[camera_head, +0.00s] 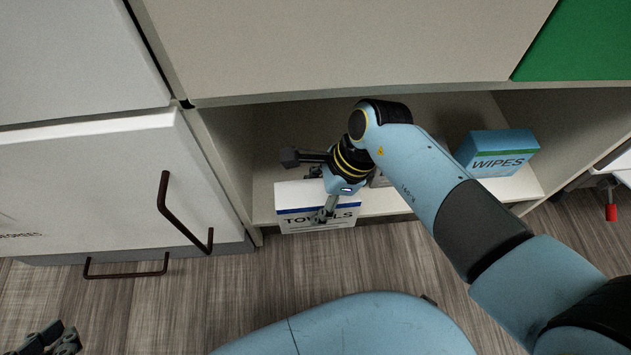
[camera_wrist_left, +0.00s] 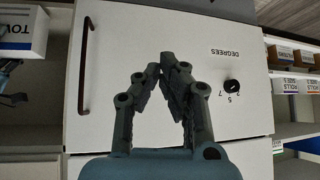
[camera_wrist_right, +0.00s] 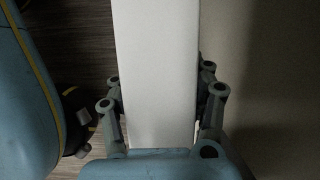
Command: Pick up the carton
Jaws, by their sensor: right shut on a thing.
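The carton (camera_head: 300,194), white with a blue stripe and the word TOWELS, is at the front left of the open shelf in the head view. My right gripper (camera_head: 326,207) reaches it from above and is shut on it. In the right wrist view the carton's plain white face (camera_wrist_right: 156,60) fills the space between the fingers (camera_wrist_right: 160,105). The left wrist view shows part of the carton (camera_wrist_left: 20,30) at its left edge. My left gripper (camera_head: 55,340) is low at the far left, empty; its fingertips (camera_wrist_left: 161,68) meet in front of a white cabinet.
A blue WIPES box (camera_head: 497,153) stands on the shelf (camera_head: 390,203) to the right. Another box behind my right arm is mostly hidden. A white cabinet (camera_head: 110,185) with dark handles stands left. The left wrist view shows ROLLS boxes (camera_wrist_left: 286,85) on another shelf.

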